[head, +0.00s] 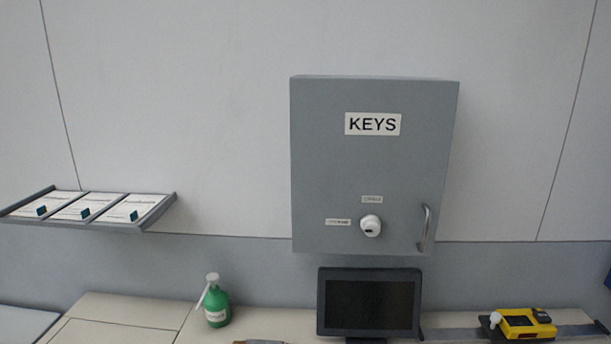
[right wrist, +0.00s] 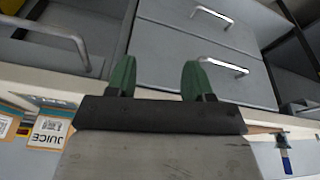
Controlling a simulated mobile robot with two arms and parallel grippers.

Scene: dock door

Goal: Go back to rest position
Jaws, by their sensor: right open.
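My right gripper (right wrist: 158,79) shows in the right wrist view with its two green fingers apart and nothing between them. Grey drawer fronts with metal handles lie beyond the fingers in that view. Neither gripper shows in the head view, and my left gripper is in no view.
A shut grey KEYS cabinet (head: 375,175) hangs on the wall above a dark screen (head: 369,303). A green pump bottle (head: 216,306) and a yellow device (head: 524,323) stand on the counter (head: 125,310). A card rack (head: 157,213) is at left. Drawers (right wrist: 205,52) show in the wrist view.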

